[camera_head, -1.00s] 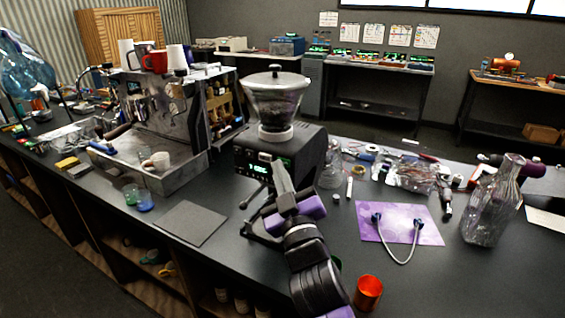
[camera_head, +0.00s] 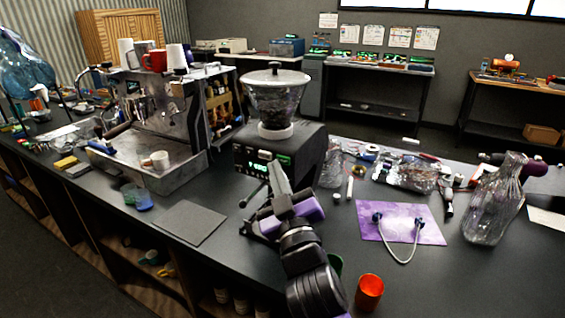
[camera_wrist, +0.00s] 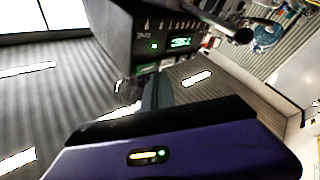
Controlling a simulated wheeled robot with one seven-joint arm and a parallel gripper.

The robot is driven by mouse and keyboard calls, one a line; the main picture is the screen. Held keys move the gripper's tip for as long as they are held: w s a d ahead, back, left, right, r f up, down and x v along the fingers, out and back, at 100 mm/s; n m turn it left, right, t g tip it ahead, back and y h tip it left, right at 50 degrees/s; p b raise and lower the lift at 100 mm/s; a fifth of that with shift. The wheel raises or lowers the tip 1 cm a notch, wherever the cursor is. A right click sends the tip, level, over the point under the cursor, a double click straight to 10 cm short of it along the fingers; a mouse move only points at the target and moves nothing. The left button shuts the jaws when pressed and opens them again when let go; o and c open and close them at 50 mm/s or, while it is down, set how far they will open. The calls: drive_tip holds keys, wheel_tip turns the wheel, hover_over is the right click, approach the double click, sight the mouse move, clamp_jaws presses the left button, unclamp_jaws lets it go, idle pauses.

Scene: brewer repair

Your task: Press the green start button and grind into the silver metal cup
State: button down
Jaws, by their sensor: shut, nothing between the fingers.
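The grinder (camera_head: 308,155) is a black box with a clear bean hopper (camera_head: 277,100) on top, and it stands on the dark counter. Its front panel has a lit green display (camera_head: 258,168). In the wrist view the grinder (camera_wrist: 140,22) shows the display (camera_wrist: 180,42) and a small green light (camera_wrist: 154,46) to its left. My gripper (camera_head: 277,172) is shut and empty, with its tips close in front of the panel. In the wrist view my gripper (camera_wrist: 158,88) points at the panel's lower part. I cannot tell whether it touches. I cannot make out a silver metal cup under the grinder.
An espresso machine (camera_head: 150,125) with cups on top stands left of the grinder. A grey mat (camera_head: 190,222) lies in front. A purple mat (camera_head: 400,224), an orange cup (camera_head: 369,292) and a glass jug (camera_head: 490,205) are to the right.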

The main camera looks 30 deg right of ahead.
drive_tip(key=shift+a, duration=0.1)
drive_tip(key=s+a+b, duration=0.1)
drive_tip(key=a, duration=0.1)
drive_tip(key=s+a+b, duration=0.2)
idle(0.4)
idle(0.7)
